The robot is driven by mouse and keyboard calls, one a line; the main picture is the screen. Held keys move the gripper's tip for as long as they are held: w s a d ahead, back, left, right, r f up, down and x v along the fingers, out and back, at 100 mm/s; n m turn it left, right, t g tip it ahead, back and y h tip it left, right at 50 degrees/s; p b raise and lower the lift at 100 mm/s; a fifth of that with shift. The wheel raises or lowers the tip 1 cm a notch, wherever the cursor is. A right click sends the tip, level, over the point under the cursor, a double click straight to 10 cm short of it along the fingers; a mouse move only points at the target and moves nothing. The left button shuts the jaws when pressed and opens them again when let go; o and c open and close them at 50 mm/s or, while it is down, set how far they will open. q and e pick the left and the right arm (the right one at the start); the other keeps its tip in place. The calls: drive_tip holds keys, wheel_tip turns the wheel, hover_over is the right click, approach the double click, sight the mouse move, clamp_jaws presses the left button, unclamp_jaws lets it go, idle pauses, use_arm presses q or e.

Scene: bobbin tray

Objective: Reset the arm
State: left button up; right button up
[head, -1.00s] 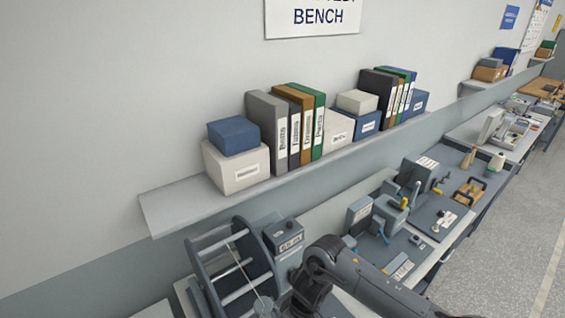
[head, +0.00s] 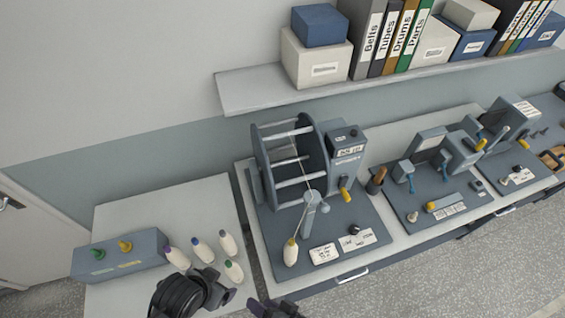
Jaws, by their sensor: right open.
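My right gripper (head: 275,308) shows as a small dark shape at the bottom edge of the head view, cut off by the frame. It is open, with nothing visible in it. It is in front of the bench, below the gap between the left table and the winding station. A larger black, rounded arm part of mine is to its left and overlaps the left table's front.
The left table (head: 118,214) bears a blue-grey block (head: 88,262) with two coloured knobs and several white bobbins (head: 229,244). A winding machine (head: 262,180) stands right of it. More stations follow rightward. A loaded shelf (head: 250,92) runs along the wall. Floor is free at lower right.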

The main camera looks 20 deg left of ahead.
drive_tip(key=d+r+h, duration=0.3)
drive_tip(key=d+h, duration=0.2)
drive_tip(key=d, duration=1)
drive_tip(key=d+r+h, duration=0.3)
drive_tip(key=d+h, duration=0.2)
drive_tip(key=d, duration=1.1)
drive_tip(key=shift+w+h, duration=0.2)
drive_tip(key=shift+h, duration=0.1)
idle(1.3)
